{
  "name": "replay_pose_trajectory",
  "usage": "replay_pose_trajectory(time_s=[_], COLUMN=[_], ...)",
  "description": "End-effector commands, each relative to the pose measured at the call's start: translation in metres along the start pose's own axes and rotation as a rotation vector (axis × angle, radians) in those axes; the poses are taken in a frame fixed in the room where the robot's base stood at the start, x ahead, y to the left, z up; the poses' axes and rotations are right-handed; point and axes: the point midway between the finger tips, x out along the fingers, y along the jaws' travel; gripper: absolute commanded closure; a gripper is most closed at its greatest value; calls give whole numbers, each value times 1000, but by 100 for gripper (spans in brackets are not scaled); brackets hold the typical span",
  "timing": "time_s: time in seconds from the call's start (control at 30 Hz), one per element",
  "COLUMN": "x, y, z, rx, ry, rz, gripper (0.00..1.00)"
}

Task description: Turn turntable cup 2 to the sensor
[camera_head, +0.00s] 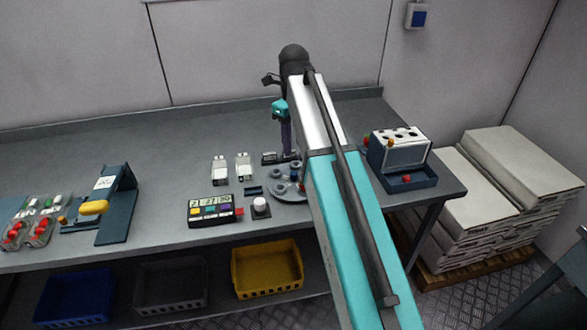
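A grey round turntable (287,193) sits on the bench, partly hidden behind my arm. Small blue-topped cups (281,179) show on it; I cannot tell which is cup 2. A small dark block (271,158) stands at its far side; I cannot tell whether it is the sensor. A round whitish button (260,203) on a dark base is just left of the turntable. My arm reaches over the bench from the lower right, and its end hangs above the turntable's far side. My gripper's fingers are hidden or too small to make out.
A display box (210,210) with coloured keys and two white blocks (219,170) stand left of the turntable. A blue-and-white box (403,158) is right of my arm. Blue stand and berry trays (40,231) are at left. Bins (267,270) sit below; stacked cartons (520,170) are at right.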

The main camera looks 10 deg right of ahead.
Motion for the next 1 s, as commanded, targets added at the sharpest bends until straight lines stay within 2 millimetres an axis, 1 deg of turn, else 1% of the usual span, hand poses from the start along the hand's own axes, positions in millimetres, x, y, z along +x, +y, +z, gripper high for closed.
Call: replay_pose_trajectory(time_s=[0.2,0.7,0.9,1.0], x=[25,79,98,104], y=[1,2,1,1], z=[-1,0,0,0], rx=[-1,-2,-1,-1], ry=[2,2,2,1], rz=[2,2,1,1], gripper=[61,61,61,61])
